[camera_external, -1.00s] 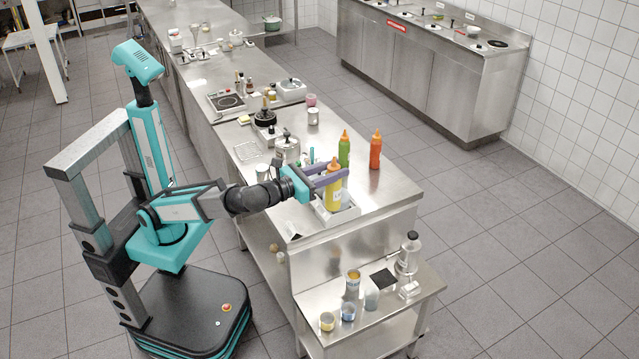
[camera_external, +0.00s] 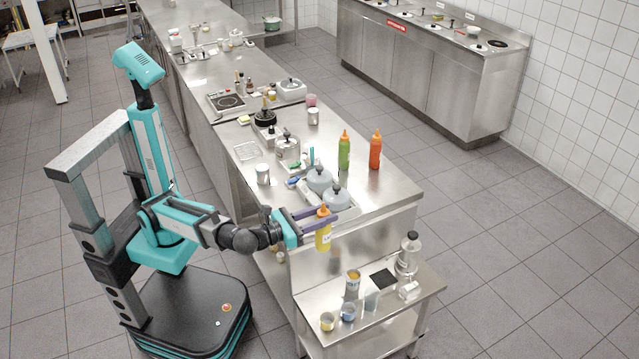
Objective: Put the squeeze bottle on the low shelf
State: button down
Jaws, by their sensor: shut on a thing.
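My gripper (camera_external: 318,217) is shut on the yellow squeeze bottle (camera_external: 323,237), which has an orange cap. It holds the bottle upright in the air, just past the near edge of the counter and above the left rear part of the low shelf. The low shelf (camera_external: 347,301) is the steel ledge at the end of the counter. Green and orange squeeze bottles (camera_external: 344,152) (camera_external: 375,150) stand on the counter behind. Whether the yellow bottle's base touches anything cannot be made out; it appears to hang free.
On the low shelf stand several small cups (camera_external: 348,312), a yellow-and-blue can (camera_external: 353,283), a dark square plate (camera_external: 383,279) and a clear bottle (camera_external: 407,253) with a black cap. Grey-lidded containers (camera_external: 336,197) sit near the counter's edge. The shelf's rear left is bare.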

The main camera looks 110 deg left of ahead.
notch_tip(320, 180, down, 26)
dwell(0.6)
notch_tip(320, 180, down, 6)
dwell(0.7)
jog(key=shift+f, duration=0.1)
jog(key=shift+f+b, duration=0.45)
jog(key=shift+f, duration=1.4)
jog(key=c, duration=1.2)
grip_release()
jog(key=shift+f, duration=0.1)
